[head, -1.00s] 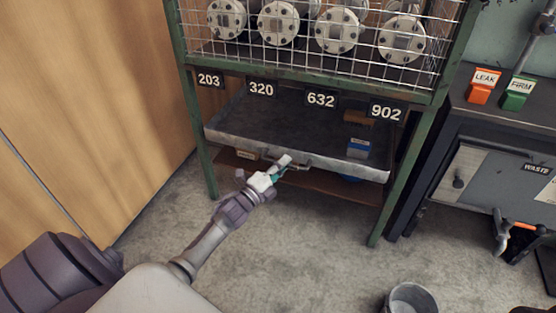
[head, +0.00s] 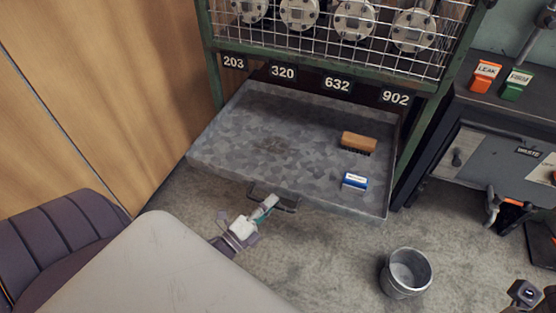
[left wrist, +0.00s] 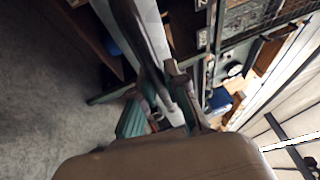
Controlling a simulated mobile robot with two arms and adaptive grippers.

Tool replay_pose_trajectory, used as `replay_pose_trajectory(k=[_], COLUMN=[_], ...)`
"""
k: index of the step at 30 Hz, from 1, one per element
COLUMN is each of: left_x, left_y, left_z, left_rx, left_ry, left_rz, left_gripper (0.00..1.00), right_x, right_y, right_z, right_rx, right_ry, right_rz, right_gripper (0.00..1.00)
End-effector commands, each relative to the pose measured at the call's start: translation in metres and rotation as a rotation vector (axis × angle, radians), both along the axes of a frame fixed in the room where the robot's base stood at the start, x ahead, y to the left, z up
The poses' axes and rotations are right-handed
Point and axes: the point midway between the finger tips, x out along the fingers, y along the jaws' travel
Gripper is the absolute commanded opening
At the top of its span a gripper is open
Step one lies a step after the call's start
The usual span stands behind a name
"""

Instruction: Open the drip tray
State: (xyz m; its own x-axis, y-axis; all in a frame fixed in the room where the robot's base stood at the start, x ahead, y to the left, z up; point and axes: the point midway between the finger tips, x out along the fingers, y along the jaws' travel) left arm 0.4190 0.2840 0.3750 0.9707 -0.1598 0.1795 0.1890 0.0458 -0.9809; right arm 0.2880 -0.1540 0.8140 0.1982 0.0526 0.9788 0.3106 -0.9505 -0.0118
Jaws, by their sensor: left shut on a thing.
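The drip tray (head: 250,140) is a shallow, mottled grey metal tray, pulled well out from under the pipe rack. A handle (head: 275,200) sits at the middle of its front edge. My left gripper (head: 265,208) is shut on this handle. In the left wrist view my left gripper (left wrist: 165,85) is close against the tray's front, and its exact contact is hard to make out. A brush (head: 358,141) and a small blue-and-white box (head: 354,181) lie in the tray's right part.
The green rack (head: 330,55) holds flanged pipes behind wire mesh, above number plates. A grey bucket (head: 407,272) stands on the floor at the front right. A dark waste cabinet (head: 500,160) stands right of the rack, and a wooden panel (head: 110,90) is at the left.

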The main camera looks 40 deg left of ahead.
Motion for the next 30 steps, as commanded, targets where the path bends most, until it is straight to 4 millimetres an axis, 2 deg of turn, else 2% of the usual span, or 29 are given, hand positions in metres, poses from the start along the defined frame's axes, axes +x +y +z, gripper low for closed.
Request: replay_pose_trajectory(k=[3,7,22,23,27,30], left_x=[-0.016,-0.026,-0.032,-0.032,-0.032,-0.032], left_y=[-0.004,-0.006,-0.008,-0.008,-0.008,-0.008], left_z=[0.001,0.0,0.0,0.0,0.0,0.0], left_rx=[-0.001,-0.002,0.0,0.0,0.0,0.0], left_ry=[0.002,0.001,0.0,0.0,0.0,-0.001], left_rz=[0.001,0.001,0.0,0.0,-0.001,-0.001], left_gripper=[0.0,0.0,0.0,0.16,0.39,0.39], right_x=[0.0,0.0,0.0,0.0,0.0,0.0], right_y=[0.0,0.0,0.0,0.0,0.0,0.0], right_z=[0.007,0.009,0.01,0.01,0.01,0.01], right_rx=[0.0,0.0,0.0,0.0,0.0,0.0], right_ry=[-0.001,-0.001,0.0,0.0,0.0,0.0], right_rz=[0.0,0.0,0.0,0.0,0.0,0.0], right_gripper=[0.4,0.4,0.4,0.4,0.4,0.4])
